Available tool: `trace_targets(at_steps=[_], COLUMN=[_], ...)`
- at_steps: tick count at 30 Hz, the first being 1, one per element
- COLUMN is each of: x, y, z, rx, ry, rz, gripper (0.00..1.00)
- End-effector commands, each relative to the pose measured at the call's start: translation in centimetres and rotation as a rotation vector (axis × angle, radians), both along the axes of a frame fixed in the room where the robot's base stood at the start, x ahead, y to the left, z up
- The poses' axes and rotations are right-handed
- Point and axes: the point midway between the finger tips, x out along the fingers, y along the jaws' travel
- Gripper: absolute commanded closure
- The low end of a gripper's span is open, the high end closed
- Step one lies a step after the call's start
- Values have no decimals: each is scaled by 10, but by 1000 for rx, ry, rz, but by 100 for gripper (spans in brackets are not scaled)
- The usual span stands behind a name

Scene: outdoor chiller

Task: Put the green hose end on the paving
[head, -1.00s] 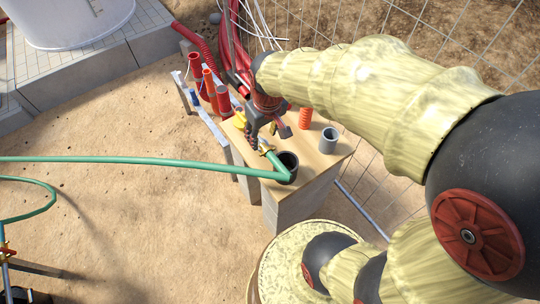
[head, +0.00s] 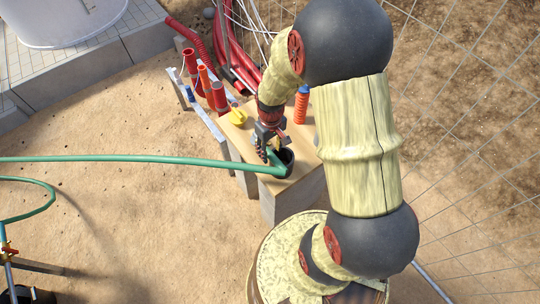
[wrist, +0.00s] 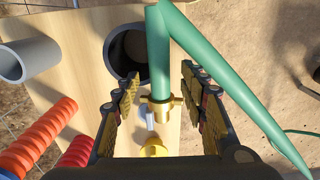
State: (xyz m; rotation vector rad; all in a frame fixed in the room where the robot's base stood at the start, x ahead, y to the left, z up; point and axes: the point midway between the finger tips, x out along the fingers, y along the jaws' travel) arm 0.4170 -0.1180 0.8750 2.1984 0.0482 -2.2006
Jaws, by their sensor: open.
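The green hose (head: 150,160) comes in from the left and bends sharply over the wooden bench top. Its end, with a brass fitting (wrist: 161,108), points back toward my gripper in the wrist view. My gripper (head: 266,148) is open, its two fingers (wrist: 160,82) on either side of the hose end, with gaps visible on both sides. The hose passes over a dark round cup (wrist: 127,50). Pale tiled paving (head: 85,48) lies at the upper left, around the white tank.
The bench (head: 285,205) also holds an orange ribbed piece (head: 301,108), a yellow part (head: 238,117) and a grey pipe piece (wrist: 27,60). Red tubes (head: 219,95) stand in a rack behind. Wire mesh fencing stands right. Sandy ground (head: 130,110) is open between bench and paving.

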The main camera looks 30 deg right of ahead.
Motion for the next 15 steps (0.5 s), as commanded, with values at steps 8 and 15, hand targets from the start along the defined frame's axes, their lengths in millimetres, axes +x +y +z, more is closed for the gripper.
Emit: trace_targets(at_steps=[8,15], x=[-1,-1], y=[0,0], z=[-28,-26], rx=[0,0], ry=[-1,-1], rz=[0,0], gripper=[57,62])
